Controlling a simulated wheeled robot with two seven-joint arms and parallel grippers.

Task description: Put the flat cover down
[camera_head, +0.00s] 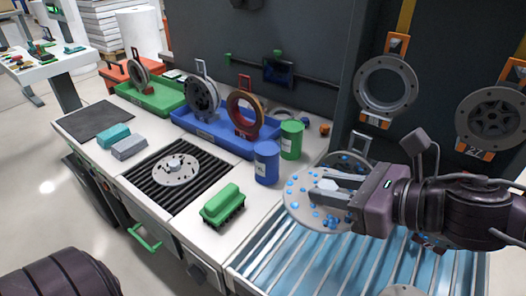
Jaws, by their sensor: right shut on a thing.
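The flat cover (298,208), a grey disc speckled with blue dots, is in my right gripper (318,188). The gripper comes in from the right and its fingers are shut on the cover's light middle part. The cover is at the left end of the blue slatted basin (300,262), close to the white worktop's edge; whether it touches anything below is hard to tell. My left gripper is out of view; only a dark part of my arm shows at the lower left.
A black ribbed mat (150,193) bears a grey disc (176,170). A green brush (223,203), blue can (266,163) and green can (291,139) stand nearby. Blue (208,137) and green trays hold rings. A ring (362,86) and a cover (487,118) hang on hooks.

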